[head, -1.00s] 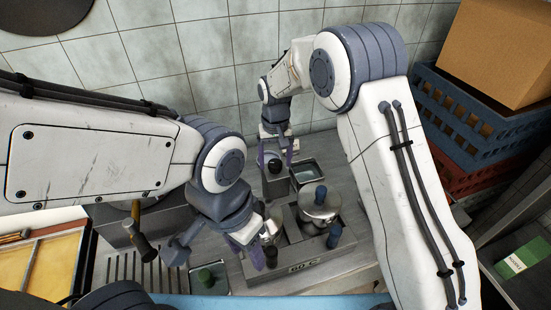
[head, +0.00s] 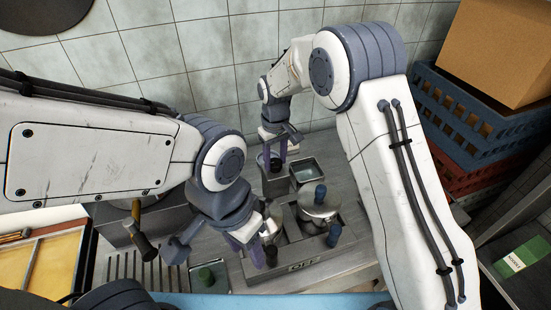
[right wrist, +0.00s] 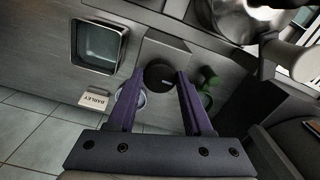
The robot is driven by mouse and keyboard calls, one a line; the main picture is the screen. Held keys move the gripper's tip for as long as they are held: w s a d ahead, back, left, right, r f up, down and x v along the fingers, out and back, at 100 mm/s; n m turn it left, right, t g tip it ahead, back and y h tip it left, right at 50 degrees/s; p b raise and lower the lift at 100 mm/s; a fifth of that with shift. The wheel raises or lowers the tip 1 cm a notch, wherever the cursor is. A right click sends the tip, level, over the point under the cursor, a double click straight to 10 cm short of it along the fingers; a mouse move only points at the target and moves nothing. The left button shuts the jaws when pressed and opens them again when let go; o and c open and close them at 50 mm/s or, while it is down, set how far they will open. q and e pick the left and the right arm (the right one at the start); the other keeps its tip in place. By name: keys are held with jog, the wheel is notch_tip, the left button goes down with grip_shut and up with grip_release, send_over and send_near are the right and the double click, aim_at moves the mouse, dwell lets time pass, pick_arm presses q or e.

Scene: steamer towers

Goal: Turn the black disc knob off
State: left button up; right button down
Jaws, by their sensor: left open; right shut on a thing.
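The black disc knob (right wrist: 159,77) shows in the right wrist view on a grey block, between the purple fingertips of my right gripper (right wrist: 158,82). That gripper is shut on it. In the head view the right gripper (head: 274,160) is at the back of the counter, and its fingers largely hide the knob. The label on the front of the steamer unit (head: 303,267) reads OFF. My left gripper (head: 250,252) is open near the front left of the unit, beside a shiny pot (head: 270,229), and touches nothing that I can make out.
A lidded steel pot (head: 318,203) with blue knobs sits in the unit. A square steel tub (head: 307,171) stands behind it. Blue and red crates (head: 470,120) stand at right.

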aim_at(275, 162)
jog(key=shift+c, duration=1.5)
grip_release()
notch_tip(275, 162, up, 11)
jog(key=b, duration=0.2)
jog(key=shift+f, duration=0.2)
